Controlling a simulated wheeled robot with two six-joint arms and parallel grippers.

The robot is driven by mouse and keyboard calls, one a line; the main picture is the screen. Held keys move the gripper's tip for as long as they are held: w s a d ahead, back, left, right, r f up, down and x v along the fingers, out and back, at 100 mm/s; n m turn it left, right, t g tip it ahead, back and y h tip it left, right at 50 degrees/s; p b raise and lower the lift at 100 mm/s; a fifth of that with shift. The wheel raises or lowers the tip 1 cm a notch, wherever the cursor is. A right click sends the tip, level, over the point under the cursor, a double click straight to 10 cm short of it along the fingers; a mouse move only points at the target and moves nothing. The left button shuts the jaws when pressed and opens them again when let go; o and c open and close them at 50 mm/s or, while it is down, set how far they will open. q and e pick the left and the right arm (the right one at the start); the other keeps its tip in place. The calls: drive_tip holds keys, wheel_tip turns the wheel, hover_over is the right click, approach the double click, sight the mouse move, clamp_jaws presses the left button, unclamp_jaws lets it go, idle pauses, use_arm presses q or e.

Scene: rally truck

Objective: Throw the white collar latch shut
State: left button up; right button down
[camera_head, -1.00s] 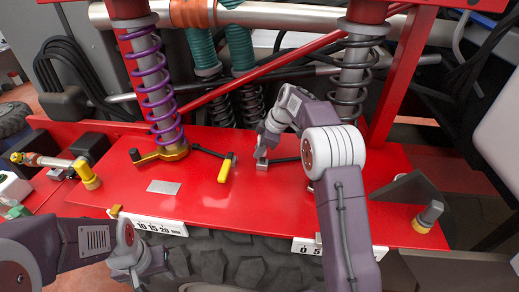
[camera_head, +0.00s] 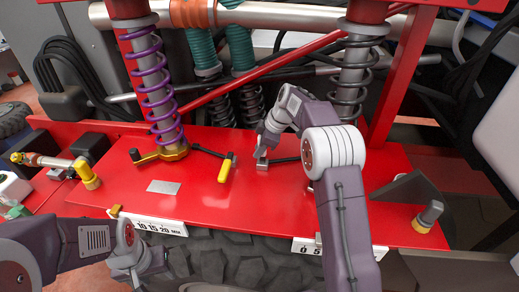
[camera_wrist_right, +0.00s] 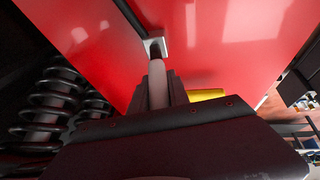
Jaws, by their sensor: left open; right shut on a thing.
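My right gripper (camera_head: 261,153) is shut on a pale grey-white lever handle (camera_wrist_right: 157,88) at the red deck. In the right wrist view the handle stands between the dark fingers, with its far end at a small square metal piece (camera_wrist_right: 155,47). In the head view a dark lever arm (camera_head: 286,160) runs from the handle toward the foot of the black-spring shock (camera_head: 356,75). My right arm hides that shock's foot and any collar there. My left gripper (camera_head: 146,272) is open and low at the left, in front of the deck edge, apart from the latch.
The purple-spring shock (camera_head: 160,90) has a yellow collar (camera_head: 172,151) and a black lever with a yellow handle (camera_head: 225,172) left of my right gripper. A red brace (camera_head: 260,72) crosses behind. Yellow-capped posts (camera_head: 88,175) stand at the deck's left. The red deck (camera_head: 130,195) is otherwise mostly clear.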

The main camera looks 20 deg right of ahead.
drive_tip(key=shift+s+f, duration=0.2)
drive_tip(key=shift+f, duration=0.2)
drive_tip(key=shift+a+f+b, duration=0.1)
drive_tip(key=shift+b, duration=0.25)
drive_tip(key=b, duration=0.4)
drive_tip(key=f+t+b, duration=0.1)
drive_tip(key=b, duration=0.3)
drive_tip(key=shift+s+a+f+h+b, duration=0.2)
drive_tip(key=shift+s+f+h+b, duration=0.1)
drive_tip(key=shift+s+b, duration=0.1)
drive_tip(key=t+b, duration=0.1)
drive_tip(key=b, duration=0.4)
drive_tip(key=s+n+t+h+b, duration=0.1)
drive_tip(key=t+b, duration=0.1)
drive_tip(key=b, duration=0.3)
drive_tip(key=t+b, duration=0.2)
drive_tip(key=b, duration=0.3)
drive_tip(key=shift+s+a, duration=0.35)
drive_tip(key=shift+s, duration=0.05)
drive_tip(key=shift+r+n+b, duration=0.1)
drive_tip(key=shift+n+b, duration=0.2)
drive_tip(key=shift+b, duration=0.2)
